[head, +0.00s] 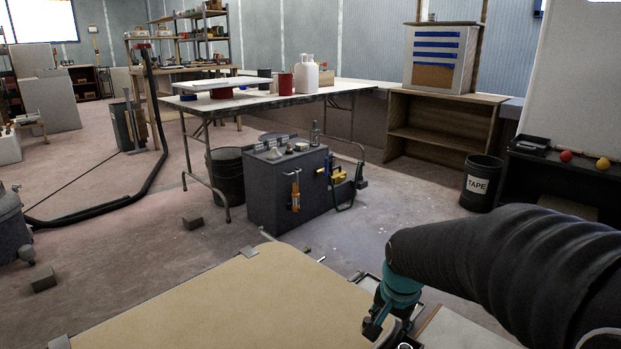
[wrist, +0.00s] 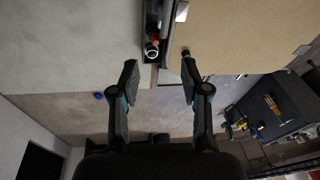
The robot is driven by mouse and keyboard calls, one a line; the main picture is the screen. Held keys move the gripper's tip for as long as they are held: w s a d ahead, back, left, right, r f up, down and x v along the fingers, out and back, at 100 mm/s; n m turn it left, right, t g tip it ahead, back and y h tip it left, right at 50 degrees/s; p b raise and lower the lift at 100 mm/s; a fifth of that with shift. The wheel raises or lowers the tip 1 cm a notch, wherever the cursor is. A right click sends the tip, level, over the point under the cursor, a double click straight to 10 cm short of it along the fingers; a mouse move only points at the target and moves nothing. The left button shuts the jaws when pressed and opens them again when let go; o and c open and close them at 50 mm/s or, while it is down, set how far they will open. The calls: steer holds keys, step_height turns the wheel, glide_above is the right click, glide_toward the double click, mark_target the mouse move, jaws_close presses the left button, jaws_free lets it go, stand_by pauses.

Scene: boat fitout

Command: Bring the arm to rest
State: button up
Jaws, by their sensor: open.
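My arm, in a black ribbed sleeve, reaches in from the right edge of the head view. My gripper (wrist: 158,75) shows in the wrist view with its two dark fingers wide apart and nothing between them. In the head view the gripper end is partly hidden by the sleeve, close to the right edge of a tan board (head: 225,300). The tan board also shows in the wrist view (wrist: 235,35), beyond the fingers. A dark tray (wrist: 153,25) with small items lies beside the board.
A grey tool cabinet (head: 290,188) stands on the floor past the board. Behind it is a folding table (head: 350,86) with containers. A black bin marked TAPE (head: 481,184) and a wooden shelf (head: 437,135) stand at the right. The floor at left is partly clear, with a black hose (head: 110,205).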

steer(key=s+r+n+t+p, duration=0.3)
steer(key=s+r+n, duration=0.4)
steer(key=s+r, duration=0.7)
steer(key=shift+s+r+p, duration=0.15)
steer(key=shift+s+p, duration=0.55)
steer(key=shift+s, duration=1)
